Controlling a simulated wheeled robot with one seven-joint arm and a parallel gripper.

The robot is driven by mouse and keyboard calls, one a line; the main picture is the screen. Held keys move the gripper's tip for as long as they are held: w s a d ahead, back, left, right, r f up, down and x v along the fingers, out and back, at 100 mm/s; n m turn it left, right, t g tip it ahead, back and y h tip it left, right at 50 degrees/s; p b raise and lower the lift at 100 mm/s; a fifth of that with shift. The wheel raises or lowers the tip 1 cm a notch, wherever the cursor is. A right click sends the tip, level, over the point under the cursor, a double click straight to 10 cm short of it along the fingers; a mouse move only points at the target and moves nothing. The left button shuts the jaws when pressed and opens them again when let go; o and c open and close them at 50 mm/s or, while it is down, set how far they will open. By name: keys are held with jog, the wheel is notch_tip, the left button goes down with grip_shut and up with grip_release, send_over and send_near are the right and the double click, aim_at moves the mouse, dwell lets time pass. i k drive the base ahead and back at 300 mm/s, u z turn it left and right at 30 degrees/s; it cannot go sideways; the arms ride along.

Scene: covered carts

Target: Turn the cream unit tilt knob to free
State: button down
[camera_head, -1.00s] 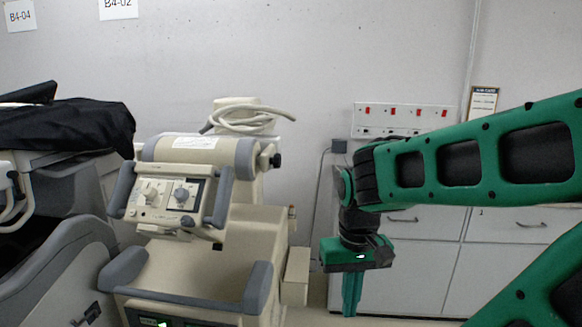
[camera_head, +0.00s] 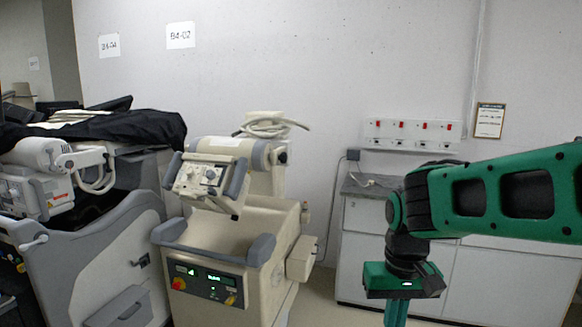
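The cream unit (camera_head: 262,223) stands left of centre in the head view, with grey handles and a tilted control panel (camera_head: 203,177) at its top. Dark round knobs (camera_head: 211,174) sit on that panel; they are too small to tell which is the tilt knob or how it is set. My gripper (camera_head: 396,316) hangs downward at the lower right, in front of the white cabinets and well to the right of the cream unit. It touches nothing that I can see. Its fingertips run to the bottom edge, and their opening does not show clearly.
A grey cart (camera_head: 105,250) partly under a black cover (camera_head: 120,126) stands left of the cream unit. White cabinets (camera_head: 362,245) line the wall at right, below a socket panel (camera_head: 412,134). Some open floor lies between the cream unit and the cabinets.

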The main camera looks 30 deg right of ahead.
aim_at(283, 158)
jog(key=z, duration=0.6)
jog(key=i, duration=1)
jog(key=u, duration=0.05)
jog(key=k, duration=0.55)
jog(key=z, duration=0.45)
jog(key=i, duration=1.2)
jog(key=z, duration=0.4)
